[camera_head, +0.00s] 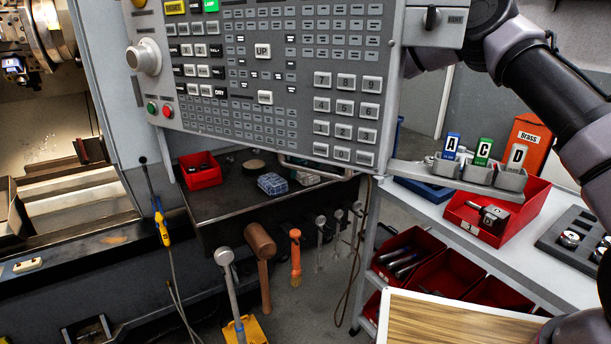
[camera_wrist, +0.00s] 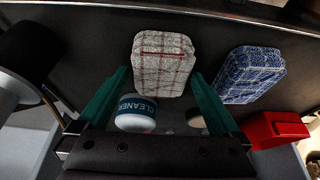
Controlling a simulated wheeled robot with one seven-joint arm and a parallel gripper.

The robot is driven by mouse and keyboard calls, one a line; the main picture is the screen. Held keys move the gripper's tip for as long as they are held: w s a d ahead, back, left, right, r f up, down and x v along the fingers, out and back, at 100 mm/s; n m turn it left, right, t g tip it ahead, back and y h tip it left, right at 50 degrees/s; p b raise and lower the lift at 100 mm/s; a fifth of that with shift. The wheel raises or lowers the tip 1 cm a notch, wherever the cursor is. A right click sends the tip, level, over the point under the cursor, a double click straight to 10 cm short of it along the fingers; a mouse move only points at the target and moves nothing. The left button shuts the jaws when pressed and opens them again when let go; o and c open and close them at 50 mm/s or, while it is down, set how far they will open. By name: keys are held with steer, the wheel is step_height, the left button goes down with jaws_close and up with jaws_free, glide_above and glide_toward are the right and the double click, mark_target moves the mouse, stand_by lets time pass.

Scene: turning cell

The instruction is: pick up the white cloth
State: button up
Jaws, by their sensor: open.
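The white cloth (camera_wrist: 162,62), a folded pad with red check lines, lies on a dark shelf (camera_wrist: 95,50) in the wrist view. My gripper (camera_wrist: 160,74) is open, with one green finger on each side of the cloth's near part in the picture. I see no finger closed on it, and the remaining height is hard to tell. A blue patterned cloth (camera_wrist: 252,75) lies to its right, outside the fingers. In the head view the blue cloth (camera_head: 272,184) shows on the shelf below the control panel; a pale patch (camera_head: 306,178) beside it is probably the white cloth, partly hidden. My gripper is hidden there.
A white tub marked CLEANER (camera_wrist: 135,113) stands between the fingers nearer the palm, with a small pale round object (camera_wrist: 196,121) beside it. A red bin (camera_wrist: 275,130) is at right. The control panel (camera_head: 262,100) overhangs the shelf; hammers and a brush hang along its front.

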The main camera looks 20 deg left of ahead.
mark_target(313, 175)
steer(key=shift+f, duration=0.25)
stand_by(0.4)
steer(key=c, duration=1.3)
steer(key=shift+r, duration=0.2)
steer(key=shift+v, duration=0.75)
steer(key=shift+s+d, duration=1)
steer(key=shift+d, duration=0.25)
step_height(313, 175, up, 14)
steer(key=shift+s+f, duration=0.1)
steer(key=shift+f, duration=0.05)
